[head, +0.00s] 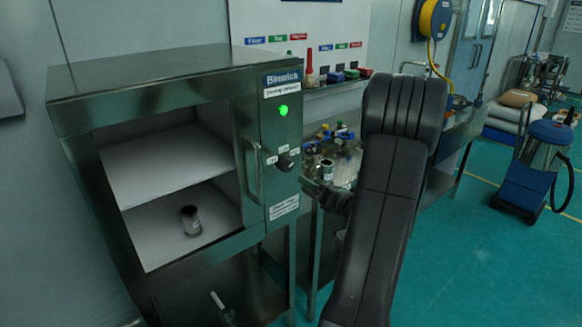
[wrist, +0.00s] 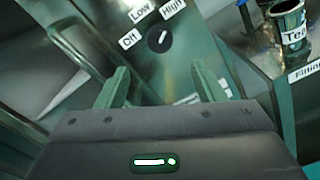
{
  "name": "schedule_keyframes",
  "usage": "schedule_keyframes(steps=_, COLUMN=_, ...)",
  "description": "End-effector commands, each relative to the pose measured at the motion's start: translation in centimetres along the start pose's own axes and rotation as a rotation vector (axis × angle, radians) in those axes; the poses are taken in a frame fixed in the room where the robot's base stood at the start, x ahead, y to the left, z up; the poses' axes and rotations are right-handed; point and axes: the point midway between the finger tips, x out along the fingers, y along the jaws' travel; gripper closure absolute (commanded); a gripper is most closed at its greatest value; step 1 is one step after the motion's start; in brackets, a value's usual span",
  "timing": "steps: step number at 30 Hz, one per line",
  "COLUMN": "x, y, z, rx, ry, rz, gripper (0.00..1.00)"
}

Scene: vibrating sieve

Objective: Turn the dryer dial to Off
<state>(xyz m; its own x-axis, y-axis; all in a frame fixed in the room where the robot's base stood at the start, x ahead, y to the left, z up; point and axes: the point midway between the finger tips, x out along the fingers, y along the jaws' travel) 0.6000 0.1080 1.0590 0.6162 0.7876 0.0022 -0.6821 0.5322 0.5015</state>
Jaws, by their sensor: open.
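The dryer (head: 150,75) is a steel cabinet at the left of the head view, with a lit green lamp (head: 283,110) on its right-hand panel. Its black dial (head: 286,161) sits below the lamp. In the wrist view the dial (wrist: 158,40) has the labels Off (wrist: 129,39), Low (wrist: 141,12) and High (wrist: 173,8) around it. Its white mark points up and right, toward High. My gripper (wrist: 161,84) is open and empty, its two green-looking fingers apart and short of the dial in the picture. In the head view my arm hides most of the gripper.
A vertical handle (head: 251,170) stands out just left of the panel. A small can (head: 190,220) is on the dryer's lower shelf. Right of the dryer, a bench holds several bottles (head: 345,165) and another can (head: 327,169). The floor at the right is partly clear.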

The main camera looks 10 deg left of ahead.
Motion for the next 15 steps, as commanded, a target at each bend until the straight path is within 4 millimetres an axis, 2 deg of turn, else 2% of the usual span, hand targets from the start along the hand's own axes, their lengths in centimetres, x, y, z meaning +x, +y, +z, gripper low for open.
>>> schedule_keyframes(steps=3, x=2.8, y=0.3, z=0.1, rx=0.0, ry=0.003, rz=0.005, gripper=0.38)
schedule_keyframes(steps=9, x=6.9, y=0.2, z=0.1, rx=-0.001, ry=0.004, rz=0.003, gripper=0.38)
schedule_keyframes(steps=15, x=9.6, y=0.2, z=0.0, rx=-0.001, ry=0.003, rz=0.002, gripper=0.38)
